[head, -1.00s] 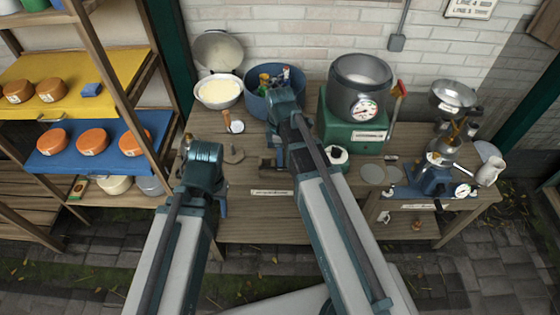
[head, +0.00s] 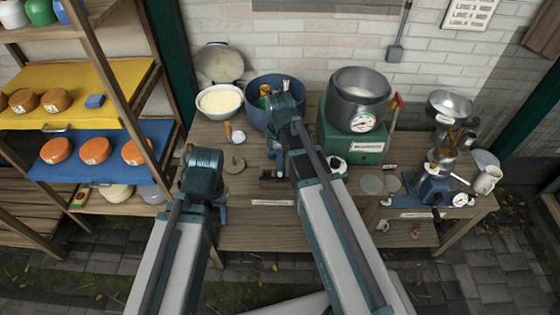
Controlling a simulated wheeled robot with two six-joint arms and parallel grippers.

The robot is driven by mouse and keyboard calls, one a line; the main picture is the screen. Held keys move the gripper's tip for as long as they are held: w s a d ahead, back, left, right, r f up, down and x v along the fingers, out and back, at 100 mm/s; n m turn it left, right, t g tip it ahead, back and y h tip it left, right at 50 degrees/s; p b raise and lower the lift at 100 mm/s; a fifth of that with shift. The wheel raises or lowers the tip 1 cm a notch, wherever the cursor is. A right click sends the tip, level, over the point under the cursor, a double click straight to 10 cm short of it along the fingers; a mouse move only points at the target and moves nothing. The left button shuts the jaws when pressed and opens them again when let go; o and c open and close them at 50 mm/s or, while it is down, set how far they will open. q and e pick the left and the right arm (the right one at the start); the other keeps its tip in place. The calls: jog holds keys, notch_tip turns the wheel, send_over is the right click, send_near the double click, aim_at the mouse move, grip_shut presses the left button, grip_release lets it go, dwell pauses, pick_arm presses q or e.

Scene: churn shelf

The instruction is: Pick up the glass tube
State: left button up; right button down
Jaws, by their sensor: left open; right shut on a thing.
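My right gripper (head: 284,106) is at the front rim of the blue tub (head: 257,114) on the bench. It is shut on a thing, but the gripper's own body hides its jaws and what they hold.
A bowl of pale contents (head: 220,102) stands left of the tub. A steel pot on a green base (head: 352,143) stands to its right. A blue-based machine (head: 436,188) and a white jug (head: 487,180) are at the right end. A shelf with orange rounds (head: 95,150) stands left.

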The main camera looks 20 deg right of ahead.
notch_tip(320, 180, up, 8)
jog(key=p, duration=0.6)
jog(key=shift+f+p, duration=0.15)
jog(key=shift+p, duration=0.2)
jog(key=shift+f, duration=0.1)
